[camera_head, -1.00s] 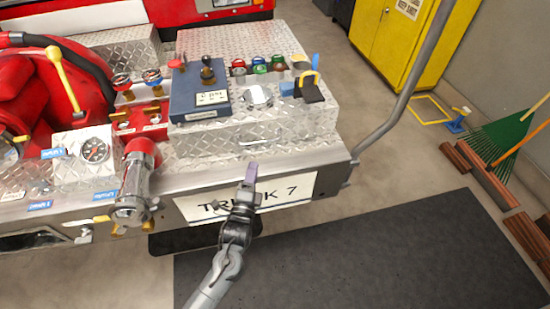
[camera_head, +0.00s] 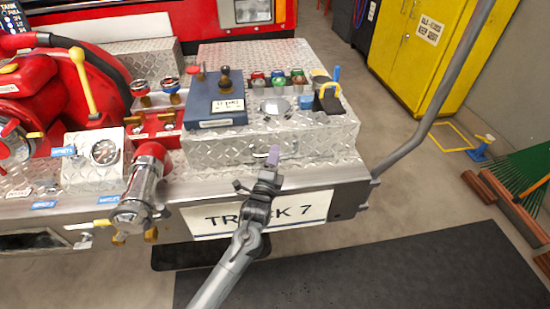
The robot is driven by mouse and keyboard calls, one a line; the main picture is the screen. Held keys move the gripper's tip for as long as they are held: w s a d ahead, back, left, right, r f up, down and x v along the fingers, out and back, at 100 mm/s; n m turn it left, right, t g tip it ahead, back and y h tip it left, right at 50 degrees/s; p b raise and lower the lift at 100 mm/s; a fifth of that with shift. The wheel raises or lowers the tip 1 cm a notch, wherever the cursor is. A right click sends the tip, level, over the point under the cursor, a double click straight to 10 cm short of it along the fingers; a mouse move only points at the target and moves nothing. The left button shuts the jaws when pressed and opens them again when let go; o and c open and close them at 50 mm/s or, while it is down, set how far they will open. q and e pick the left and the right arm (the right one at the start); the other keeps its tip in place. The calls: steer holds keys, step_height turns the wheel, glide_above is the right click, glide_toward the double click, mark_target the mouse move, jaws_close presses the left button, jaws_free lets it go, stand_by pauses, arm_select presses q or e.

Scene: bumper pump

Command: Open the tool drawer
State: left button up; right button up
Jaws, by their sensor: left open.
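The tool drawer appears to be the diamond-plate front (camera_head: 215,151) of the metal box on the truck's bumper. It looks closed, its face flush with the box. A small handle (camera_head: 261,153) shows at the middle of this front, partly covered by my gripper. My right gripper is out of view.
A chrome nozzle (camera_head: 139,190) stands left. A grey rail (camera_head: 425,125) rises at right. The dark mat (camera_head: 400,265) is clear.

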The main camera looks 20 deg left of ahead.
arm_select(q)
steer(key=shift+w+r, duration=0.1)
steer(key=shift+w, duration=0.5)
steer(key=shift+c, duration=0.3)
jaws_close()
